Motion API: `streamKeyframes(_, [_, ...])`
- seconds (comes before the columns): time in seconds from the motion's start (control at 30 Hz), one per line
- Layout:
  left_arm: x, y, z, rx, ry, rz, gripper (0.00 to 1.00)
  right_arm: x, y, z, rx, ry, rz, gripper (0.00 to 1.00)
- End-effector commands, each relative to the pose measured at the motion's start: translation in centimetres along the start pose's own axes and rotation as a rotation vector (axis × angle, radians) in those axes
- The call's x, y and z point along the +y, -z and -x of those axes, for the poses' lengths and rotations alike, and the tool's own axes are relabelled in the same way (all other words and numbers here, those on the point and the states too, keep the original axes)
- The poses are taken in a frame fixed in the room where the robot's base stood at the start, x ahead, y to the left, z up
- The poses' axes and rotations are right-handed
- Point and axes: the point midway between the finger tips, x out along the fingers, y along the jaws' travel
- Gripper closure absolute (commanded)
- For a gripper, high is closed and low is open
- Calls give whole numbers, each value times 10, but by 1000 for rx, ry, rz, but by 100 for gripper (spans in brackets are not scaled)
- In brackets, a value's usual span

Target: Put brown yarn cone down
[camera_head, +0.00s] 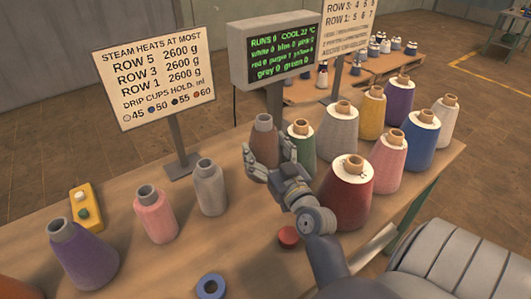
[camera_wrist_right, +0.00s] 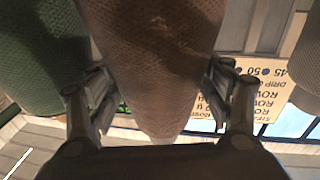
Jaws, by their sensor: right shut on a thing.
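The brown yarn cone (camera_head: 264,142) is upright over the table, between the grey cone and the green cone. My right gripper (camera_head: 270,165) is shut on it, with fingers around its lower body. In the right wrist view the brown cone (camera_wrist_right: 155,60) fills the middle between the two fingers. I cannot tell whether its base touches the table, as the gripper and arm cover that part. My left gripper is not in view.
The green cone (camera_head: 301,143) is close on the right of the brown cone. A grey cone (camera_head: 209,188), a pink cone (camera_head: 156,215) and a purple cone (camera_head: 82,254) stand to the left. A red cone (camera_head: 345,193) stands right of my arm. A sign (camera_head: 155,78) and a display (camera_head: 275,50) rise behind.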

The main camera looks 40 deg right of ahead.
Motion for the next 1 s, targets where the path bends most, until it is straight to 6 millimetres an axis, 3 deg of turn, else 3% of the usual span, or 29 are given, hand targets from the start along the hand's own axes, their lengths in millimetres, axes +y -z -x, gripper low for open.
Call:
streamKeyframes(0.47, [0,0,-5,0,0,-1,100,0,-7,1,4,1,0,64])
streamKeyframes(0.5, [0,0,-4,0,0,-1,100,0,-7,1,0,1,-1,20])
streamKeyframes(1.0, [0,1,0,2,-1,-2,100,0,-1,0,1,0,0,18])
